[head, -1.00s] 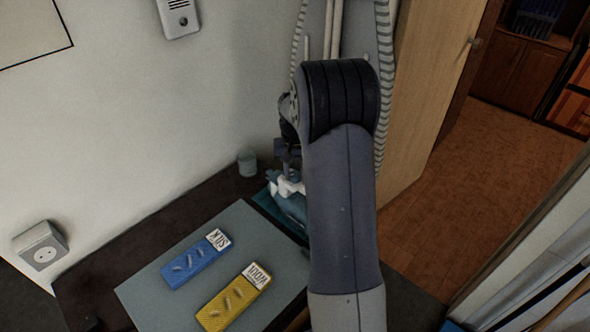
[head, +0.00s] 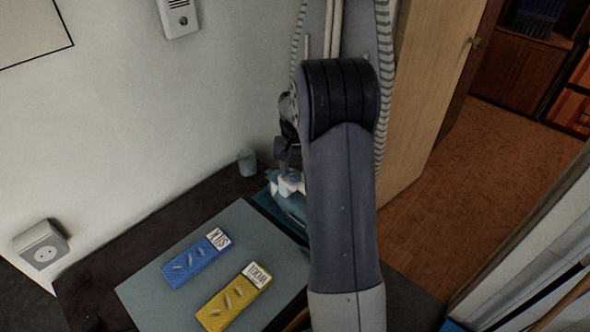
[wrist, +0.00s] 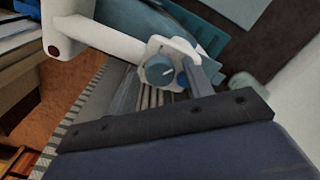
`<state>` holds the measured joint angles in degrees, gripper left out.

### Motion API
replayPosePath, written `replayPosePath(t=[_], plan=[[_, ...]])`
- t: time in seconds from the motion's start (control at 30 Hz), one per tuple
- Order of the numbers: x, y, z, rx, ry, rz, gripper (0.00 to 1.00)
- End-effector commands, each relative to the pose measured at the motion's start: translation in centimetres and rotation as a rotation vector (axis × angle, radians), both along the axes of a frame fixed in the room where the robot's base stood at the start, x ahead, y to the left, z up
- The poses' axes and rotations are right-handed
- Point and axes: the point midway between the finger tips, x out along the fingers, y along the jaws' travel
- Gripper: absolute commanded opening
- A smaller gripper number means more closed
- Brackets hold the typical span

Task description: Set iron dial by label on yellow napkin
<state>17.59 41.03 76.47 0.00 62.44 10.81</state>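The yellow napkin (head: 228,301) lies on the grey-blue mat and bears a white label (head: 257,274) that appears to read WOOL. A blue napkin (head: 190,266) beside it has a label that appears to read SILK. The white and teal iron (head: 290,203) stands at the mat's far right end, partly hidden by my arm. In the wrist view its round blue dial (wrist: 159,70) faces the camera on the white body. My gripper (wrist: 197,72) is close beside the dial; contact and finger opening are unclear.
A small grey-green cup (head: 247,163) stands near the wall behind the iron. The mat (head: 150,284) covers much of the dark worktop. An ironing board (head: 384,100) and wooden door (head: 430,90) stand behind my arm. A socket (head: 41,248) is on the left wall.

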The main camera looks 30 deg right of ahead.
Motion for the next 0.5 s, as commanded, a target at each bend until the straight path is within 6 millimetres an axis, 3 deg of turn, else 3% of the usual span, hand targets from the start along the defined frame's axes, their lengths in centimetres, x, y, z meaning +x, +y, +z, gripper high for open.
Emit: replayPosePath(t=[0.3, 0.5], plan=[[0.0, 0.0, 0.2, 0.000, 0.000, 0.000, 0.53], [0.0, 0.0, 2.8, -0.001, -0.003, 0.000, 0.53]])
